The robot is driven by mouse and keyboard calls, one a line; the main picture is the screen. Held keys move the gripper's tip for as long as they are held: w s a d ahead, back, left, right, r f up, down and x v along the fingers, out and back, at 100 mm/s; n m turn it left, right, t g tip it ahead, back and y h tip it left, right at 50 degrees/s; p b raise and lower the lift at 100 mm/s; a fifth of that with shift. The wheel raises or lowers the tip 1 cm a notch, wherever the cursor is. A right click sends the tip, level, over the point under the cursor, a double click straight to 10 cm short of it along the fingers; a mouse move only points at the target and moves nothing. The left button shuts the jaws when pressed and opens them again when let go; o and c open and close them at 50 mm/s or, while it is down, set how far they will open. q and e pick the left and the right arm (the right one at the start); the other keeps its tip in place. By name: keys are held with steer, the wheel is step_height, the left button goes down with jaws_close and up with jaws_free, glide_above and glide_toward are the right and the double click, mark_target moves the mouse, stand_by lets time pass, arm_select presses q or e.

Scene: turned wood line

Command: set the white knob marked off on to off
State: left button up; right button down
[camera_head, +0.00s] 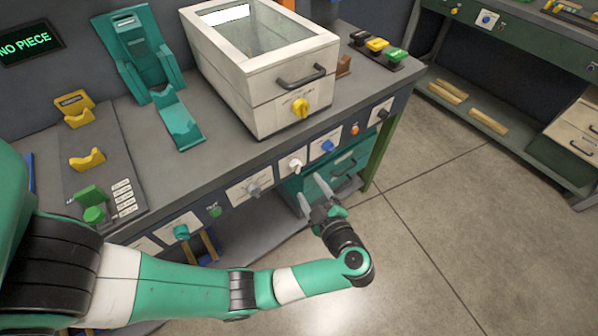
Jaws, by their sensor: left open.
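The white knob (295,165) sits on a pale plate on the front panel of the bench, below the white box. Its plate markings and pointer direction are too small to read. My left gripper (313,192) is open and empty, in front of the bench, just below and slightly right of the white knob in the picture. It appears apart from the knob. My right gripper is not in view.
A grey knob (253,188), a blue knob (327,146) and an orange button (355,129) flank the white knob. A white box (262,90) with a yellow knob (299,107) stands above. A teal drawer (343,165) lies below. The floor at right is clear.

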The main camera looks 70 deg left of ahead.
mark_target(298, 169)
arm_select(q)
steer(key=b+x, duration=0.3)
steer(key=x, duration=0.5)
steer(key=shift+a+f, duration=0.2)
steer(key=shift+a, duration=0.55)
jaws_close()
